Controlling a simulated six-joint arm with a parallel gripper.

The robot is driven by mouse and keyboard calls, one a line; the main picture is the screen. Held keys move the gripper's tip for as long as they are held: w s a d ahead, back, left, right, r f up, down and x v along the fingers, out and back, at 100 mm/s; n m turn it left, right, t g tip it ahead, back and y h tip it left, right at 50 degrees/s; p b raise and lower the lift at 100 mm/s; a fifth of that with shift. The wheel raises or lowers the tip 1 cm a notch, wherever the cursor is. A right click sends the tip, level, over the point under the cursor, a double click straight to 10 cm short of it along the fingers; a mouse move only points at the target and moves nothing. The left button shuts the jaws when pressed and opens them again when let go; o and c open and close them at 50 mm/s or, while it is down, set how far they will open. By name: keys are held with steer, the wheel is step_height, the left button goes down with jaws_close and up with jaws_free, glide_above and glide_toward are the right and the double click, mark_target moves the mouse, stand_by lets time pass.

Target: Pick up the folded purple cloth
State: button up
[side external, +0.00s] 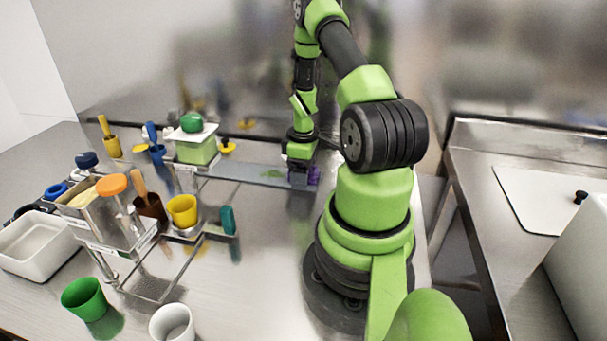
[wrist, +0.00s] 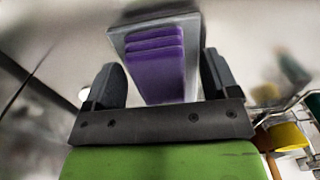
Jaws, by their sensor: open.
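The folded purple cloth (wrist: 157,68) lies in stacked layers on a grey metal plate or tray (wrist: 118,40) in the wrist view. My gripper (wrist: 162,80) is open, with one dark finger on each side of the cloth. I see gaps between the fingers and the cloth, so it is not gripped. In the side external view my gripper (side external: 303,180) points down at the back of the steel counter. A small bit of the purple cloth (side external: 314,176) shows beside it there; the rest is hidden behind the gripper.
A wire and steel rack (side external: 125,225) with several tools and cups stands left of my arm. A green cup (side external: 84,299), a white cup (side external: 172,324) and a white tub (side external: 38,246) are in front. A flat grey strip (side external: 245,171) lies left of the gripper. The counter's middle is clear.

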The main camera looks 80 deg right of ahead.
steer(key=c, duration=1)
steer(key=shift+r, duration=0.1)
step_height(320, 180, up, 10)
steer(key=shift+f, duration=0.1)
